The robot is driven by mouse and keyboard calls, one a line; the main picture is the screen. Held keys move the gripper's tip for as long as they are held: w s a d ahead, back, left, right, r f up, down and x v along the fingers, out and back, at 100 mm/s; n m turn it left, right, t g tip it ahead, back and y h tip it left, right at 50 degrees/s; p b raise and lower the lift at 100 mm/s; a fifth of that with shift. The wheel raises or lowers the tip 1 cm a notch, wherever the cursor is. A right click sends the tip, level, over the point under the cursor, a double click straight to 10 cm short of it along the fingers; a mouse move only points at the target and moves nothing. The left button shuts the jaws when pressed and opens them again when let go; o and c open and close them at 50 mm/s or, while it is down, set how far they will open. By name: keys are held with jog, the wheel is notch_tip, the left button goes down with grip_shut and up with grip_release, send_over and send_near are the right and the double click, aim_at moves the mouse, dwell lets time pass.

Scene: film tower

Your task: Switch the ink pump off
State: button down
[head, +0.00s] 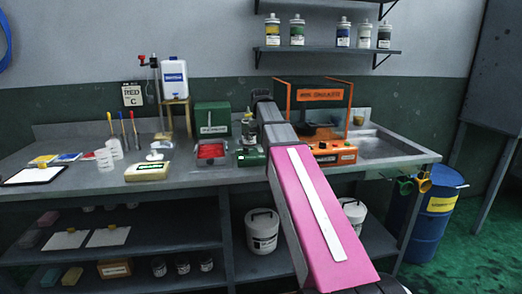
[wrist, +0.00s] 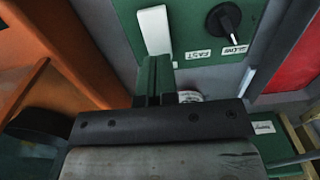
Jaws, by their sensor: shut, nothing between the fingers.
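A low green unit (head: 251,157) with a bottle (head: 248,128) on it stands mid-bench; I cannot read a pump name on it. In the wrist view, its green face (wrist: 195,50) carries a white upright bar or lever (wrist: 155,30). A black rotary knob (wrist: 224,20) sits beside it, above labels that seem to read FAST and SLOW. My gripper (wrist: 157,62) is shut and empty, its fingertips just below the white bar. I cannot tell whether they touch it. In the head view my arm hides the gripper.
An orange machine (head: 333,153) stands right of the green unit, close to my arm; its orange side (wrist: 60,50) shows in the wrist view. A red-filled tray (head: 211,151) stands left. A sink (head: 385,148) is at the right. The bench front is mostly clear.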

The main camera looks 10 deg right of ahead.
aim_at(261, 148)
jog(key=shift+r, duration=2.6)
